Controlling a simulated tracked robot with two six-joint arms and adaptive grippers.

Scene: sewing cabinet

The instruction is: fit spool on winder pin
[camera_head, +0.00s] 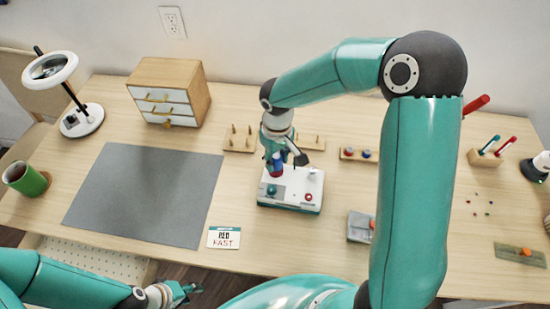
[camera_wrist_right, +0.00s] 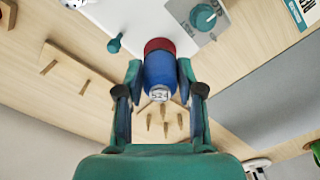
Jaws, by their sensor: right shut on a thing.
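The spool (camera_wrist_right: 159,72) is blue with a red far end and a pale numbered label on its near end. My right gripper (camera_wrist_right: 159,90) is shut on it, a finger on either side; in the head view the gripper (camera_head: 277,160) is over the left part of the winder. The winder (camera_head: 290,206) is a white box with a teal base, a teal dial (camera_wrist_right: 204,16) and a red button (camera_head: 308,197). The spool's red end is near the winder's top; I cannot tell whether they touch. The winder pin cannot be made out. My left gripper (camera_head: 188,291) is open and empty at the front edge.
Wooden peg racks (camera_head: 239,139) stand behind the winder. A block with red and blue spools (camera_head: 358,154) is to the right, and a grey item (camera_head: 360,227) front right. A card (camera_head: 224,238) and grey mat (camera_head: 145,195) lie left.

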